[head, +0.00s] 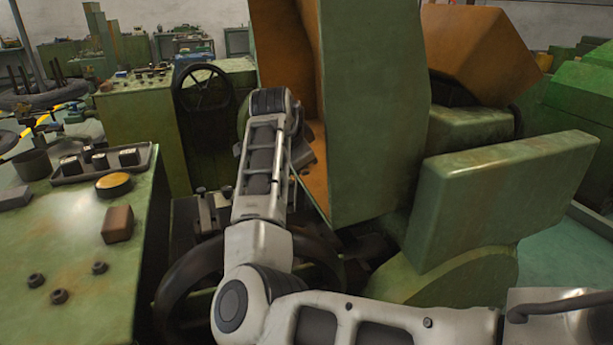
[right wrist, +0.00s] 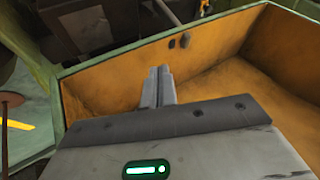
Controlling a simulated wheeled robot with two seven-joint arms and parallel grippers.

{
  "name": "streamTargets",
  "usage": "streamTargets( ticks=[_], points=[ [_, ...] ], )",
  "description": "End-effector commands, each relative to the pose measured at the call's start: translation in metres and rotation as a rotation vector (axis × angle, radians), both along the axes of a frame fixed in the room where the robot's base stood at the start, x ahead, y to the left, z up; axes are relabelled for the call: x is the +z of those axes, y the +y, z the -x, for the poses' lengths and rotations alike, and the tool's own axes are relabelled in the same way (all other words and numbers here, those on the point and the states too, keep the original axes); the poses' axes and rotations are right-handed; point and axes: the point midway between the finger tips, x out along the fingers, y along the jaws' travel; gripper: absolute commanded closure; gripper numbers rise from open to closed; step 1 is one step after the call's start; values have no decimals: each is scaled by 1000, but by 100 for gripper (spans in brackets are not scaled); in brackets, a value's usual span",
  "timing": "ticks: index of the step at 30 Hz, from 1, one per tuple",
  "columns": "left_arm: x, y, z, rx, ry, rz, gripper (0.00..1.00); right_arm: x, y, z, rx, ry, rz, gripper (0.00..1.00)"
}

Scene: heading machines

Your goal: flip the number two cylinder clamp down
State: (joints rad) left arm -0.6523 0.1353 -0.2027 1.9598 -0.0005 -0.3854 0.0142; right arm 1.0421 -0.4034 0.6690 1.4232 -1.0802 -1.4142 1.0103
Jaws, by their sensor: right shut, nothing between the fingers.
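In the right wrist view my right gripper (right wrist: 160,72) is shut and empty, its two fingers together. It is over an open box-like part with an orange inside (right wrist: 220,60) and a green rim. I cannot make out the number two cylinder clamp in either view. In the head view my right arm reaches up to the green machine cover (head: 375,110), and its fingers are not clearly visible. My left gripper is out of view.
A green control panel (head: 60,250) with buttons stands at the left, close to my arm. A dark handwheel (head: 190,275) is below the arm. A tilted green plate (head: 500,195) is on the right. Another machine with a wheel (head: 202,88) stands behind.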

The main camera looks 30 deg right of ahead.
Motion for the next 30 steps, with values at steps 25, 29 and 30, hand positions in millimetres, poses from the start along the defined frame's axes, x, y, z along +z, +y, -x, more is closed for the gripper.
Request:
streamTargets(
  ticks=[25, 29, 30],
  points=[
    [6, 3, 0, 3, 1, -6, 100, -74, -47, -38, 1, -1, 2, 100],
    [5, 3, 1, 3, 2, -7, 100, -75, -48, -39, 2, -2, 2, 100],
    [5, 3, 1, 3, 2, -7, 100, -75, -48, -39, 2, -2, 2, 100]
  ],
)
